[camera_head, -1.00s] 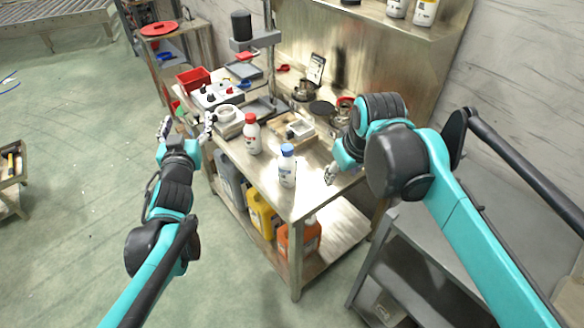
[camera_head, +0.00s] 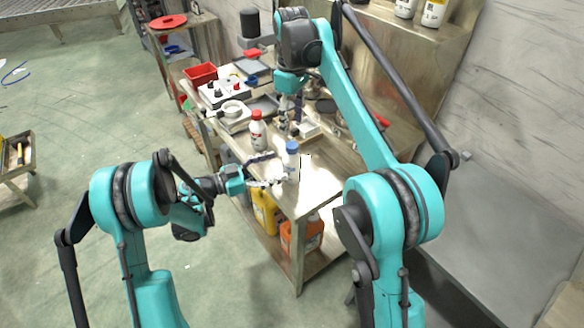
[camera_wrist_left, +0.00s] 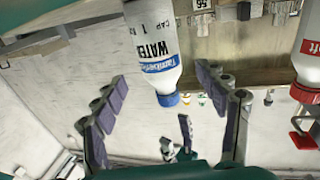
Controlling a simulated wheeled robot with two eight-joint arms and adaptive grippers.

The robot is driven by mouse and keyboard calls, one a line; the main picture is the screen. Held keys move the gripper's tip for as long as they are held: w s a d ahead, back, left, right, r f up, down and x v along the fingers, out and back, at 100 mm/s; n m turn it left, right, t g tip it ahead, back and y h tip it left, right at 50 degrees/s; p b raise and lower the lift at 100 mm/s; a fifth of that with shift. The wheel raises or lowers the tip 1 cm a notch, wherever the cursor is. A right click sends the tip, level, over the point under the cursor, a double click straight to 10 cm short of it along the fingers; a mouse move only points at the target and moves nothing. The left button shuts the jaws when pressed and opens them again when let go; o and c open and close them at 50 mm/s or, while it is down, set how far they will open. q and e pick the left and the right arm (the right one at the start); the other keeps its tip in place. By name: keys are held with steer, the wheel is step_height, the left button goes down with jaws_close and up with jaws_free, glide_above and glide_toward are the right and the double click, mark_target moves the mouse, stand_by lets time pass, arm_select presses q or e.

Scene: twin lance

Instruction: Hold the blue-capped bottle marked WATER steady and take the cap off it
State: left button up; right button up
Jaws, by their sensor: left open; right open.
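The white bottle marked WATER (camera_head: 293,164) stands upright near the table's front corner, its blue cap (camera_head: 292,147) on. My left gripper (camera_head: 274,170) is open, close to the bottle's left side at body height. The left wrist view looks upside down: the bottle (camera_wrist_left: 155,45) with its blue cap (camera_wrist_left: 168,99) shows between the spread fingers (camera_wrist_left: 168,110), with gaps on both sides. The bottle's lower end is cut off there. My right gripper (camera_head: 289,122) is open and points down over the table, behind the bottle and apart from the cap.
A red-capped bottle (camera_head: 257,130) stands behind and left of the blue-capped one; it also shows in the left wrist view (camera_wrist_left: 310,50). A control box (camera_head: 222,94), a red bin (camera_head: 200,75) and trays fill the table's back. Yellow (camera_head: 264,210) and orange (camera_head: 300,235) jugs are on the lower shelf.

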mark_target(290, 162)
arm_select(q)
steer(key=shift+x, duration=2.75)
jaws_close()
